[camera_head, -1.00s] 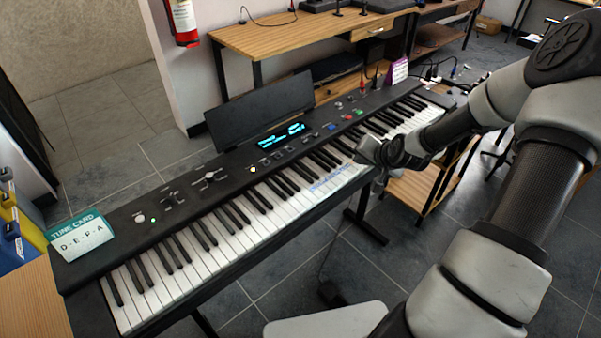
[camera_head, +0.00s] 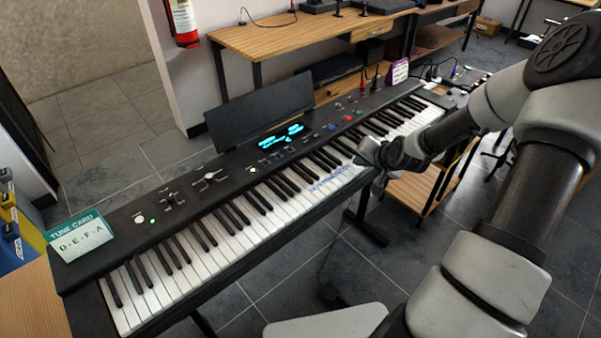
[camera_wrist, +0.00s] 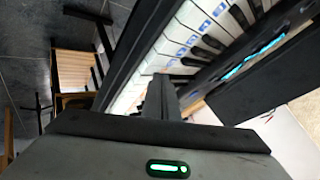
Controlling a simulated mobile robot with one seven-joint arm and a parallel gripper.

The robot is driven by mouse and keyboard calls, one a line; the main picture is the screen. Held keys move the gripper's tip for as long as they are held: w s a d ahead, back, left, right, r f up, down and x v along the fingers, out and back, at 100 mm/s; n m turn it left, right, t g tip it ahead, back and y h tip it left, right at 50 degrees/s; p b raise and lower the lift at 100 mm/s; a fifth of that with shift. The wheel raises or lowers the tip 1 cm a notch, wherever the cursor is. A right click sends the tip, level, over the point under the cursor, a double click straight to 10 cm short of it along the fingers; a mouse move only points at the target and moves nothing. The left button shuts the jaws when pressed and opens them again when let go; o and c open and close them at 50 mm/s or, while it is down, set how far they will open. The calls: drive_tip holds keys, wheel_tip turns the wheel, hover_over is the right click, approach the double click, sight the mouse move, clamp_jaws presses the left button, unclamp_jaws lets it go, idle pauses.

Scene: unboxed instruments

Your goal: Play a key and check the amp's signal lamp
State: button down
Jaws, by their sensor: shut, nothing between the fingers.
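The long black keyboard (camera_head: 130,262) stands diagonally across the head view, with a lit cyan display (camera_head: 281,137). Some white keys carry blue labels (camera_head: 333,181), which also show in the wrist view (camera_wrist: 183,51). My gripper (camera_head: 366,167) is at the front edge of the keys, just right of the labelled ones. In the wrist view my gripper (camera_wrist: 160,92) is shut and empty, with its fingertips at the white keys. I cannot tell whether they touch a key. A green light (camera_head: 152,221) glows on the keyboard's left end. I cannot make out an amp or its signal lamp.
A teal tune card (camera_head: 80,236) reading D-E-F-A lies at the keyboard's left end. A purple card (camera_head: 400,71) stands at its far end. A wooden bench (camera_head: 285,40) is behind it, and a pale seat (camera_head: 325,322) in front. Small gear (camera_head: 472,76) sits at right.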

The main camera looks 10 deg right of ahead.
drive_tip(key=shift+r+p, duration=0.45)
drive_tip(key=shift+r, duration=0.25)
drive_tip(key=shift+r+p, duration=2.5)
drive_tip(key=shift+r, duration=0.45)
